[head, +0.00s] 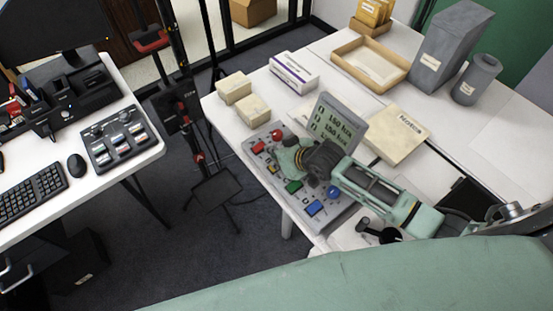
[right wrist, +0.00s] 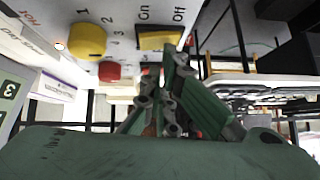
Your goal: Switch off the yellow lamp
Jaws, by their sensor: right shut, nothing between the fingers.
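The grey control panel (head: 303,199) lies on the white table, with red, green and blue buttons and a tilted display (head: 338,121). My right gripper (head: 286,155) is over the panel, fingers shut and empty, and hides part of it. In the right wrist view, a round yellow knob or lamp (right wrist: 87,40) sits on the panel. Beside it is a yellow rocker switch (right wrist: 160,38) marked On and Off. My right fingertips (right wrist: 172,60) are close by the switch's edge; I cannot tell whether they touch. A red button (right wrist: 109,71) is near. My left gripper is not in view.
On the table are small cream boxes (head: 233,88), a white and purple box (head: 293,71), a cardboard tray (head: 345,66), a flat labelled box (head: 397,134) and grey containers (head: 452,45). A desk with a keyboard (head: 34,185) stands left across a floor gap.

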